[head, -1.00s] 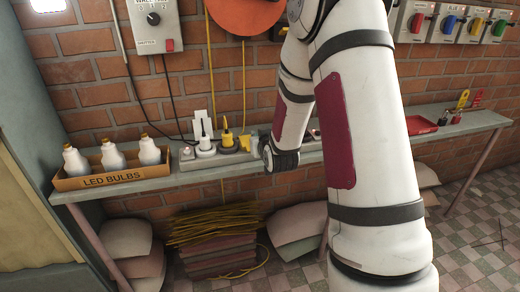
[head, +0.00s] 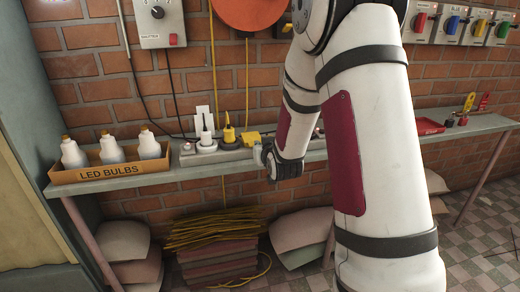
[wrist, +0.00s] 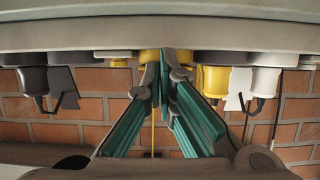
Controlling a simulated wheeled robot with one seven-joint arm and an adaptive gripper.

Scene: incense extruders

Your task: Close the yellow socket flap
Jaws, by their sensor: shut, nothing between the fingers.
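The yellow socket (head: 252,138) sits on the grey socket strip on the shelf, right of the yellow plug (head: 229,132) in the head view. Its yellow top looks low, with no raised flap clearly showing; I cannot tell whether it is fully shut. My gripper (head: 258,154) is just in front of and right of it, low by the shelf edge. In the upside-down wrist view, the fingers of my gripper (wrist: 163,55) are together and empty. Their tips overlap the yellow socket (wrist: 149,55) and hide part of it. I cannot tell whether they touch.
A white plug (head: 206,142) stands left of the yellow one, with a white flap (head: 202,115) raised behind it. A bulb box (head: 110,171) is on the left of the shelf, a red tray (head: 429,126) on the right.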

